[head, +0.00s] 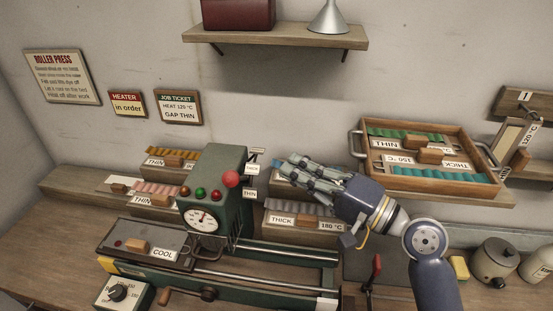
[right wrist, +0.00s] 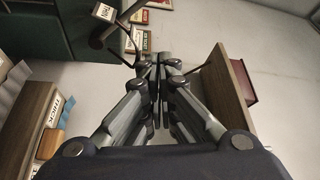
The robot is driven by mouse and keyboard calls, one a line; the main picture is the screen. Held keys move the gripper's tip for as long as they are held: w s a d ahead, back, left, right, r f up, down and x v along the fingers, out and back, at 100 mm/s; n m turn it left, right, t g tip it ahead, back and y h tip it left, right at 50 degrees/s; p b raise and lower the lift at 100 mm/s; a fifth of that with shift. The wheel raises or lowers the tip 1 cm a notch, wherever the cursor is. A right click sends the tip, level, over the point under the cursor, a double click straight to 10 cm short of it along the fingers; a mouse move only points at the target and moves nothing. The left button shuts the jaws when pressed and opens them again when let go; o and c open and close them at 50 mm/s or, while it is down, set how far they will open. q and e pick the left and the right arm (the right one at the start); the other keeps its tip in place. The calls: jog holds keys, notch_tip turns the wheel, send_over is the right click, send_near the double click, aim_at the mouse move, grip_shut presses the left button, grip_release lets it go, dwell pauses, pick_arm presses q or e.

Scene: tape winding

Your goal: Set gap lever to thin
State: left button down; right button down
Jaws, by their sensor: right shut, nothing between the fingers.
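The green roller press (head: 222,158) stands left of centre in the head view, with a round dial on its front. A large red ball knob (head: 231,180), apparently the gap lever's end, is at its right edge. A THICK tag (head: 252,168) sits above a THIN tag (head: 250,194) just right of the knob. The knob's height lies between the tags; its exact setting is unclear. My right gripper (head: 287,166) is shut and empty, right of the tags and apart from the knob. In the right wrist view its closed fingers (right wrist: 158,72) point toward the press (right wrist: 45,25). My left gripper is out of view.
Racks of coloured strips (head: 290,226) stand behind the press. A wooden tray (head: 470,190) is on the right. A wall shelf (head: 285,36) hangs above. A job ticket (head: 178,107) reads GAP THIN. A pot (head: 494,262) stands at lower right.

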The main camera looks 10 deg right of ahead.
jog(key=w+a+r+p, duration=0.1)
jog(key=a, duration=0.2)
jog(key=p, duration=0.4)
send_over(250, 191)
jog(key=shift+d+f, duration=0.35)
jog(key=shift+f, duration=0.15)
jog(key=s+f+n+b, duration=0.1)
jog(key=b, duration=0.3)
jog(key=f+n+y+b, duration=0.1)
jog(key=n+b, duration=0.1)
jog(key=b, duration=0.2)
jog(key=s+f+n+y+b, duration=0.1)
jog(key=b, duration=0.3)
jog(key=shift+s+a+f+n, duration=0.25)
jog(key=shift+s+a+n, duration=0.1)
jog(key=shift+a+n, duration=0.05)
jog(key=shift+s+r+n+b, duration=0.1)
jog(key=shift+s+n+b, duration=0.15)
jog(key=shift+b, duration=0.5)
